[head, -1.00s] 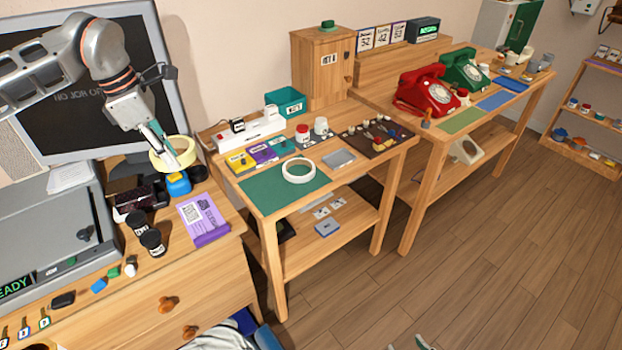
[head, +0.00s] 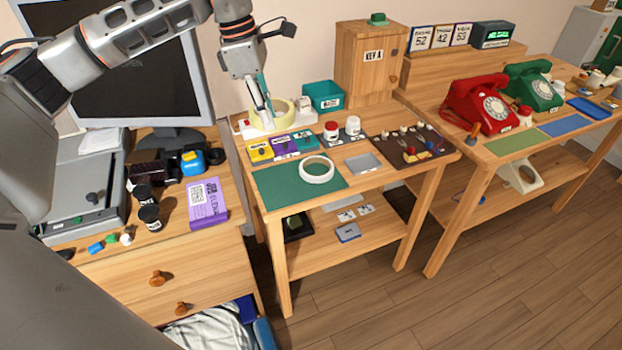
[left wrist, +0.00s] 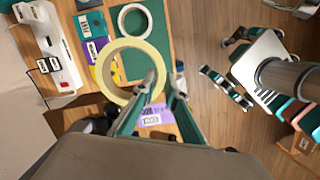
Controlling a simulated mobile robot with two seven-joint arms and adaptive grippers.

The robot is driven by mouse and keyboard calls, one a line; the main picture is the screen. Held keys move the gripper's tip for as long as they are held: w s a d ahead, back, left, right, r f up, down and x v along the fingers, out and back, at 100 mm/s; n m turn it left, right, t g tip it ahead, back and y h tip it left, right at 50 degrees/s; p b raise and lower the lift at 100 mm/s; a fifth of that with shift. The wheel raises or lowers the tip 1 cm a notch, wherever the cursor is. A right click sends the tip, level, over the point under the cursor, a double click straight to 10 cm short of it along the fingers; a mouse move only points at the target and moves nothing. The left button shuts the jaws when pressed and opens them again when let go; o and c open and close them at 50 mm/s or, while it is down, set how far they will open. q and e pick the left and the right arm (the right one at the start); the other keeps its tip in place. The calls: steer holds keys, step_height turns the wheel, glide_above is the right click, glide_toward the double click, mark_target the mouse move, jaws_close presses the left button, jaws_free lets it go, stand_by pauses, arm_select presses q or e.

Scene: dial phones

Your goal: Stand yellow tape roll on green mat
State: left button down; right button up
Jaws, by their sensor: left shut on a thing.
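The yellow tape roll (head: 281,108) is pale yellow and hangs in my left gripper (head: 266,121) above the back left part of the middle table. In the left wrist view the roll (left wrist: 108,75) shows as a ring, its near rim between the fingertips of my left gripper (left wrist: 160,88). The green mat (head: 275,189) lies flat at the table's front left; it also shows in the left wrist view (left wrist: 152,65). A white tape roll (head: 316,170) lies flat on the mat's right part. My right gripper is not in view.
Yellow, purple and teal boxes (head: 281,147) lie behind the mat. A white power strip (head: 240,127) and a teal bin (head: 323,97) stand at the back. A grey tray (head: 362,162) is to the right. The mat's left part is bare.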

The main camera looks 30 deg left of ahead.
arm_select(q)
step_height(320, 180, down, 15)
steer(key=b, duration=0.3)
steer(key=shift+f, duration=0.35)
step_height(320, 180, down, 4)
steer(key=shift+r+b, duration=0.1)
steer(key=shift+b, duration=0.3)
steer(key=shift+f, duration=0.3)
steer(key=shift+r, duration=0.1)
steer(key=c, duration=2)
jaws_free()
steer(key=shift+c, duration=0.2)
